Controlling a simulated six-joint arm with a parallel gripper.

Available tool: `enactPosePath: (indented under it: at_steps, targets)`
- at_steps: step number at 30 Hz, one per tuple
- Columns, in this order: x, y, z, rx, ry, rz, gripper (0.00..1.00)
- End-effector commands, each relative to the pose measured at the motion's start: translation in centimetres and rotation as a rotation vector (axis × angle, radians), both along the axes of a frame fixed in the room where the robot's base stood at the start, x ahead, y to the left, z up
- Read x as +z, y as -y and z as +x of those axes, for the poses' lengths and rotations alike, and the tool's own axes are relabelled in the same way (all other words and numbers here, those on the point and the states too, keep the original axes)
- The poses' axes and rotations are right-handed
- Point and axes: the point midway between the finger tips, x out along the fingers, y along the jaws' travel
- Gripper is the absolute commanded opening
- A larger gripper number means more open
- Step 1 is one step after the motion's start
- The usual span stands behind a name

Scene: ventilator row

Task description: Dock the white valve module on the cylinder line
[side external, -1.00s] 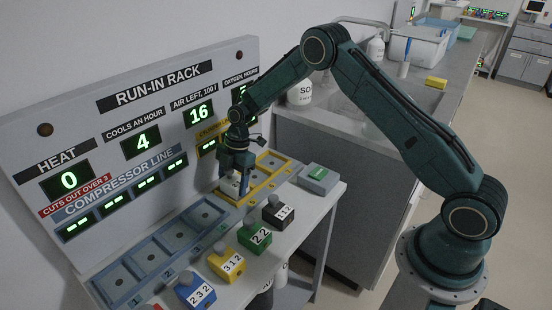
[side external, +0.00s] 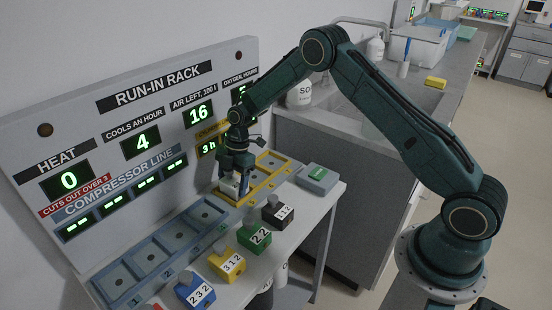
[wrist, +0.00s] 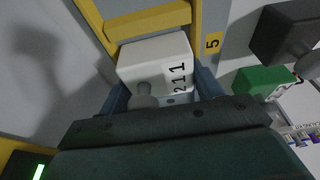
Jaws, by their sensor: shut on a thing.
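The white valve module (side external: 228,187), marked 2 1 1, sits at the near-left end of the yellow-framed cylinder line (side external: 272,178). In the wrist view the white module (wrist: 155,62) lies between yellow rails, beside a yellow tag marked 5. My gripper (side external: 236,184) points down over it, with its blue fingers on either side of the module. It is shut on the module; the fingers also show in the wrist view (wrist: 162,92). The module's underside is hidden, so I cannot tell whether it is fully seated.
Black (side external: 278,211), green (side external: 254,236), yellow (side external: 227,263) and blue (side external: 195,290) modules stand along the front of the bench. Empty blue compressor bays (side external: 162,248) lie to the left. A grey box with a green button (side external: 317,178) stands right. The display panel (side external: 120,130) rises close behind.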

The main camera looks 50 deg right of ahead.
Motion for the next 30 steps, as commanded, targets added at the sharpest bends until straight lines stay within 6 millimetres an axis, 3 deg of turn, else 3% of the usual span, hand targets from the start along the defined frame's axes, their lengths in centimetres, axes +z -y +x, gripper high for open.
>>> enactPosePath:
  at_steps: [1, 23, 24, 27, 30]
  targets:
    - [-1.5, 0.06, -0.19, -0.004, -0.003, -0.003, 0.33]
    - [-2.27, 0.01, -0.37, -0.003, -0.007, -0.003, 0.33]
    - [-2.27, 0.01, -0.38, -0.003, -0.008, -0.003, 0.73]
    - [-2.27, 0.01, -0.35, -0.003, -0.006, -0.003, 0.91]
    - [-2.26, 0.02, -0.35, -0.003, -0.006, -0.003, 0.91]
